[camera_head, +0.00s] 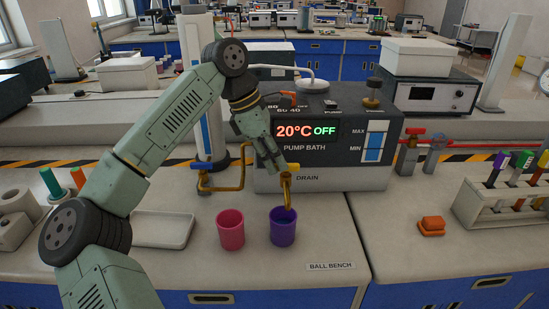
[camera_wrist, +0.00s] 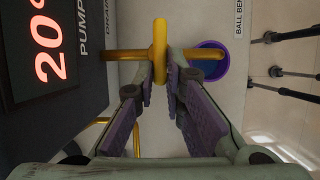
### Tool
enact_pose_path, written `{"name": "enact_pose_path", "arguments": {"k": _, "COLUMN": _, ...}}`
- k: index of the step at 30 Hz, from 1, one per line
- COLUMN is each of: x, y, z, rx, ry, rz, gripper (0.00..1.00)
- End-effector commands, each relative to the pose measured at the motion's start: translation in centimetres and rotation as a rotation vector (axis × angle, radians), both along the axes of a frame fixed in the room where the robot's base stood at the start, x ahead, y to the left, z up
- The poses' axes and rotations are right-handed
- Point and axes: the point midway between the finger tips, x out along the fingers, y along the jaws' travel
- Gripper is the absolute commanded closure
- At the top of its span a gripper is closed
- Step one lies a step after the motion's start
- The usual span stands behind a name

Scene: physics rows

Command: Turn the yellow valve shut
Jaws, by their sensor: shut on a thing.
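The yellow valve is on the drain pipe at the front of the pump bath (camera_head: 345,155). In the wrist view the yellow valve handle (camera_wrist: 160,45) lies between the tips of my gripper (camera_wrist: 162,75). The fingers are shut on the handle from both sides. In the head view my gripper (camera_head: 283,170) reaches down to the valve, and the arm partly hides the bath. The drain spout (camera_head: 288,196) points down into a purple cup (camera_head: 282,228). The purple cup also shows in the wrist view (camera_wrist: 210,58), under the pipe.
A pink cup (camera_head: 230,230) stands left of the purple cup. A white tray (camera_head: 165,229) lies farther left. An orange block (camera_head: 432,226) and a marker rack (camera_head: 500,205) are to the right. The bench front between is mostly clear.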

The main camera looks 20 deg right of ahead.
Motion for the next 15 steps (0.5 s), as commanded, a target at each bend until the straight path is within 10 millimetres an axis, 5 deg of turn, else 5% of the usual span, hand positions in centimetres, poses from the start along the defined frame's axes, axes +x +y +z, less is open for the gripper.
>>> {"name": "enact_pose_path", "arguments": {"k": 6, "x": 0.0, "y": -0.03, "z": 0.02, "rx": 0.0, "ry": -0.002, "rz": -0.001, "gripper": 1.0}}
{"name": "enact_pose_path", "arguments": {"k": 7, "x": 0.0, "y": -0.03, "z": 0.02, "rx": 0.0, "ry": -0.002, "rz": -0.001, "gripper": 0.87}}
{"name": "enact_pose_path", "arguments": {"k": 15, "x": 0.01, "y": -0.02, "z": 0.02, "rx": 0.0, "ry": -0.001, "rz": 0.0, "gripper": 0.69}}
